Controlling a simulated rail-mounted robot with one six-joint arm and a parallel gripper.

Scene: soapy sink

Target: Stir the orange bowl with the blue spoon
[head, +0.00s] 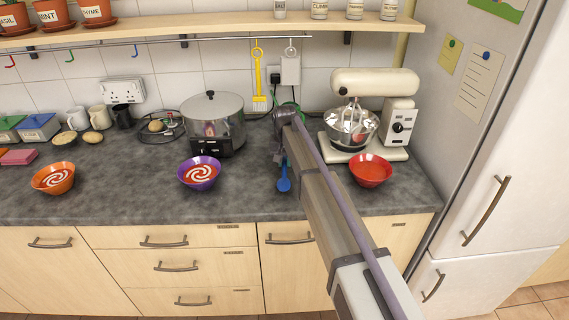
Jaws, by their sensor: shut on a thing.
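The orange bowl (53,179) stands on the counter at the far left, holding red-orange soup with a white swirl on top. The blue spoon (284,180) is right of the purple bowl, upright with its bowl end down. My gripper (280,157) is shut on the spoon's upper part, mostly hidden behind my own arm. It is far to the right of the orange bowl. I cannot tell whether the spoon's tip touches the counter.
A purple bowl (200,173) with a white swirl stands between the orange bowl and my gripper. A steel pot (213,118) is behind it. A red bowl (370,170) and a stand mixer (375,85) are at the right. Clear counter (125,180) lies between orange and purple bowls.

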